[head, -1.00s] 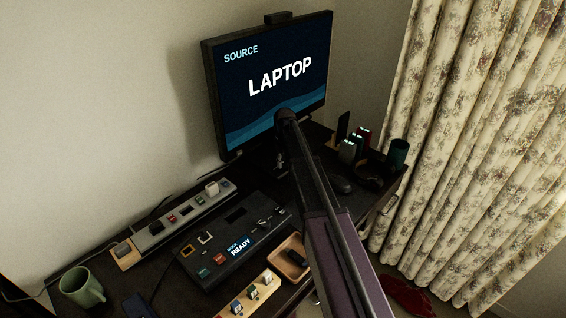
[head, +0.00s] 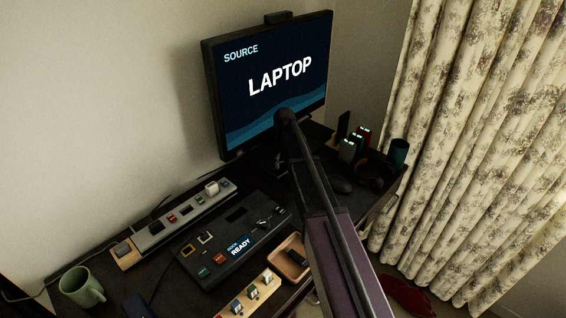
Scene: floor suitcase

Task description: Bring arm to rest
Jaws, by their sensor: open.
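My arm rises from the bottom edge as a purple link and a dark, thinner link, ending at a rounded dark joint in front of the monitor's lower edge. My gripper cannot be made out; the far end of the arm is lost behind my own links or against the dark desk. The arm stands over the desk (head: 215,300), between the black dock device (head: 215,262) and the mouse (head: 341,185). No held thing shows.
The monitor (head: 268,80) reads "SOURCE LAPTOP". The dock reads "READY". A power strip (head: 170,222), green mug (head: 82,287), wooden tray (head: 276,262), wooden rack (head: 262,298), headphones (head: 375,180) and green cup (head: 399,153) crowd the desk. A curtain (head: 480,130) hangs at right.

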